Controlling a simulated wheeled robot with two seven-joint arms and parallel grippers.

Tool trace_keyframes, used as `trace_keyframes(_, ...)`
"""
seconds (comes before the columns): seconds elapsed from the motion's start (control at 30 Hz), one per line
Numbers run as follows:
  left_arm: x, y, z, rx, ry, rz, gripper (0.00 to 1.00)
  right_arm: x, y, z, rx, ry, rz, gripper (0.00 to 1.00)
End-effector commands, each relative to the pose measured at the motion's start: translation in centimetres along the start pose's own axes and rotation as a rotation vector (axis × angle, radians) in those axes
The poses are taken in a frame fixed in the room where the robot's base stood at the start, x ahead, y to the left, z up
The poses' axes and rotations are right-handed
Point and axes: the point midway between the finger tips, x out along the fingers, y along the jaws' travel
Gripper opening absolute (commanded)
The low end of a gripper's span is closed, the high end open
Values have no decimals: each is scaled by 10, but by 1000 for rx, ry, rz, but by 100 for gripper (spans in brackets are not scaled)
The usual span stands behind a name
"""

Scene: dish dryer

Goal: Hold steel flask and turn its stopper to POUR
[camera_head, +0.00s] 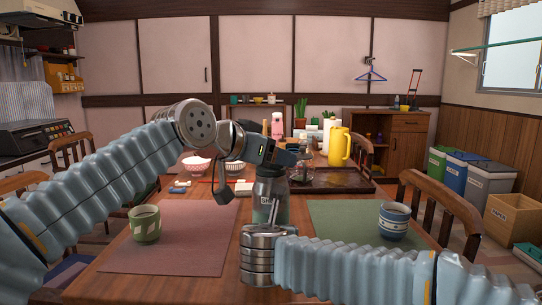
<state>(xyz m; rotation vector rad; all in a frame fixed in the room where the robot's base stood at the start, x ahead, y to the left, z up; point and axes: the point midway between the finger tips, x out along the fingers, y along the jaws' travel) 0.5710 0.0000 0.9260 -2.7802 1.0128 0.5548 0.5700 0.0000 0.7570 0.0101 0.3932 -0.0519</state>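The steel flask (268,208) stands upright on the wooden table, between the two place mats. It is grey, with a pale mark on its side. My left gripper (288,156) is at the top of the flask, coming in from the left, and its dark body covers the stopper. I cannot see the stopper's setting, or whether the fingers touch it. My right arm's wrist (262,243) is in front of the flask's lower part and hides its base. The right fingers are hidden behind this wrist, so I cannot tell whether they grip the flask.
A green checked cup (145,223) stands on the reddish mat (180,255) at left. A blue-striped cup (394,221) stands on the green mat (345,215) at right. Behind are bowls (196,165), a dark tray (352,186) and a yellow jug (339,147). A chair (440,205) is at right.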

Motion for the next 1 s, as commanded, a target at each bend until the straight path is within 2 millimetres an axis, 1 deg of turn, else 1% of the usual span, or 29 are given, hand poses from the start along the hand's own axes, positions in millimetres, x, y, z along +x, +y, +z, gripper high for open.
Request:
trace_keyframes(0.17, 0, 0, 0, -8, -3, -21, 35, 0, 0, 1, 1, -2, 0, 16)
trace_keyframes(0.37, 1, 2, 1, -39, -7, -102, 35, 0, 0, 1, 1, -2, 0, 16)
trace_keyframes(0.57, 1, 3, 1, -95, -8, -244, 35, 0, 0, 1, 1, -2, 0, 16)
trace_keyframes(1.0, 2, 2, 1, -254, -6, -635, 35, 0, 0, 1, 1, -3, 0, 16)
